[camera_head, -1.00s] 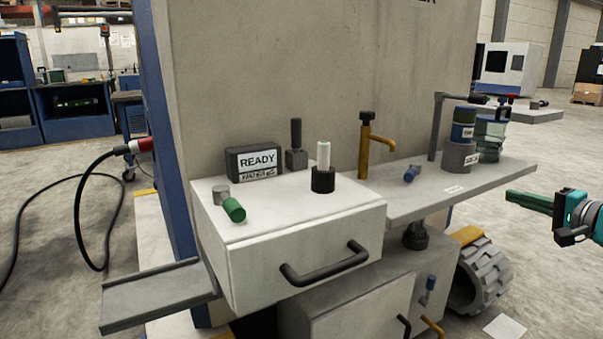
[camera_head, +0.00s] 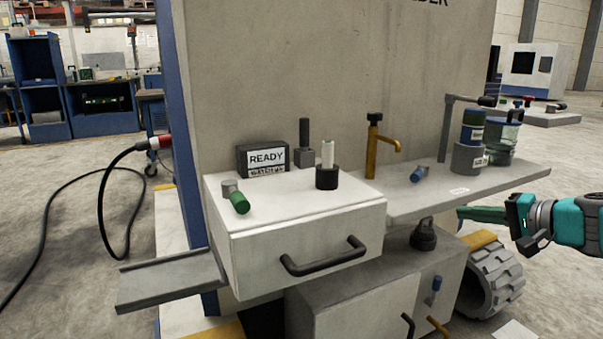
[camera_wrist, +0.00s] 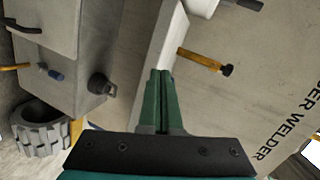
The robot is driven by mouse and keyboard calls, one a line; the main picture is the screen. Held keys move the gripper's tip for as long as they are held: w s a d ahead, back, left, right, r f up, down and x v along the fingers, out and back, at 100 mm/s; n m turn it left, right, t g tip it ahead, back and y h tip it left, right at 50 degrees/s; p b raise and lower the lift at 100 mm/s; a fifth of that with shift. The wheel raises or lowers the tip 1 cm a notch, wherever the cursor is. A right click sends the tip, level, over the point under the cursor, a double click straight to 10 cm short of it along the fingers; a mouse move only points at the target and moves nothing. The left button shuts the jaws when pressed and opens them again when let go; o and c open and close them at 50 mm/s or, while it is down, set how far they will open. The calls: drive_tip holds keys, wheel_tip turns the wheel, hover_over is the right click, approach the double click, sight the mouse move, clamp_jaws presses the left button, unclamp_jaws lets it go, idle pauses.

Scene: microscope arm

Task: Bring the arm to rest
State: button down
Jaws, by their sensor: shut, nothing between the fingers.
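My gripper (camera_head: 462,212) is at the right of the head view, in front of the right shelf and a little below its level. Its green fingers point left and are together, with nothing between them. In the wrist view my gripper (camera_wrist: 160,75) shows its two fingers side by side, pointing at the edge of the pale shelf (camera_wrist: 165,40). I cannot tell whether the fingertips touch the shelf. The rest of my teal arm (camera_head: 575,222) reaches in from the right edge.
The welder cabinet (camera_head: 300,80) carries a white drawer box (camera_head: 300,235) with a black handle and the shelf (camera_head: 520,175). A grey wheel (camera_head: 490,280) sits below.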

drive_tip(key=s+a+f+n+g, duration=0.2)
drive_tip(key=s+a+f+g, duration=0.15)
drive_tip(key=a, duration=0.45)
drive_tip(key=s+a+f+n+g+p, duration=0.15)
drive_tip(key=s+a, duration=0.25)
drive_tip(key=a, duration=0.4)
drive_tip(key=s+a+f+n+g, duration=0.3)
drive_tip(key=a+f, duration=0.1)
drive_tip(key=a, duration=0.4)
drive_tip(key=s+a+f+n+g+h, duration=0.25)
drive_tip(key=s+f, duration=0.25)
drive_tip(key=s, duration=0.5)
drive_tip(key=s+d+f+g+h, duration=0.1)
drive_tip(key=s+d+f+h, duration=0.1)
drive_tip(key=s, duration=0.5)
drive_tip(key=s+d+f+n+g+h+p, duration=0.1)
drive_tip(key=s+d+f+g+h, duration=0.1)
drive_tip(key=s, duration=0.4)
drive_tip(key=shift+s+f, duration=0.3)
drive_tip(key=shift+s, duration=0.1)
